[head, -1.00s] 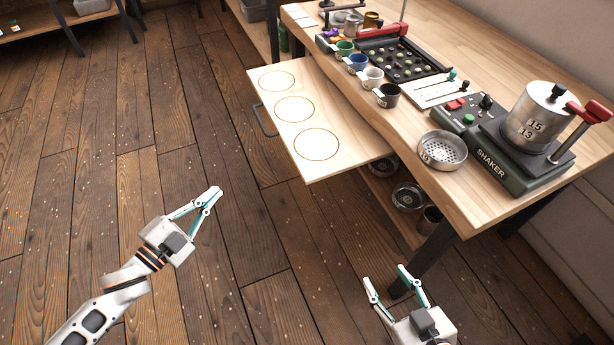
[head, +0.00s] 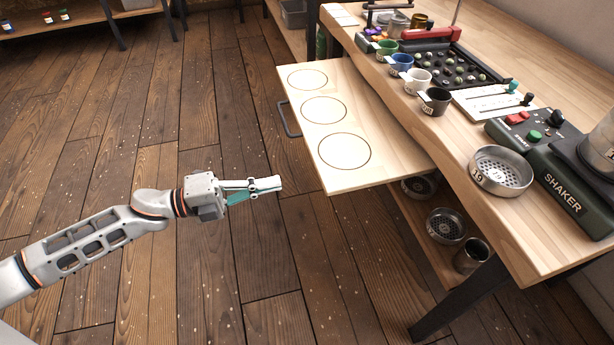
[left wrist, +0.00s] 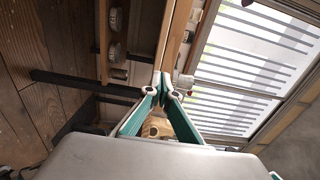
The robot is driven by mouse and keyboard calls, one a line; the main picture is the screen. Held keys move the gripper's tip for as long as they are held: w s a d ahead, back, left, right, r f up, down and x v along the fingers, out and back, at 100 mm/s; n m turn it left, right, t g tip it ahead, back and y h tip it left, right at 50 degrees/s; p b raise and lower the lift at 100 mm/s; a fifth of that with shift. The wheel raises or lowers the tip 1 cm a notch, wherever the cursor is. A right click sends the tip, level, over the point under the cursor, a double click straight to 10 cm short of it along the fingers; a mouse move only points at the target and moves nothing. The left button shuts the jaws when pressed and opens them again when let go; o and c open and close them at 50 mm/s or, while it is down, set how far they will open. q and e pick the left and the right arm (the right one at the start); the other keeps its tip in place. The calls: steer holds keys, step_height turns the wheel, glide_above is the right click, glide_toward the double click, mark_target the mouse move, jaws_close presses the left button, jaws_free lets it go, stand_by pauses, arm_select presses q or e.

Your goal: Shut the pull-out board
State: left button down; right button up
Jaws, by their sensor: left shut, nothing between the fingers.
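The pull-out board (head: 372,106) is a pale wooden panel with three drawn circles. It sticks out to the left from under the worktop in the head view. A dark handle (head: 287,121) is on its left edge. My left gripper (head: 279,184) is shut and empty, left of the board's near corner and apart from it. In the left wrist view the left fingers (left wrist: 165,78) meet at their tips, with the edge of a wooden surface beyond them. My right gripper is out of the head view.
The worktop (head: 450,150) holds several small cups, a dark bean tray (head: 455,68), a metal sieve (head: 500,170) and a shaker (head: 570,180). Metal dishes stand on a shelf (head: 425,220) below. The floor (head: 225,130) left of the board is clear.

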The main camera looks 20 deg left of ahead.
mark_target(319, 175)
arm_select(q)
steer(key=x, duration=0.7)
steer(key=shift+w+d+f+b, duration=0.1)
steer(key=shift+w+d+b, duration=0.1)
steer(key=shift+d+b, duration=0.15)
steer(key=shift+w+d, duration=0.15)
steer(key=shift+d, duration=0.05)
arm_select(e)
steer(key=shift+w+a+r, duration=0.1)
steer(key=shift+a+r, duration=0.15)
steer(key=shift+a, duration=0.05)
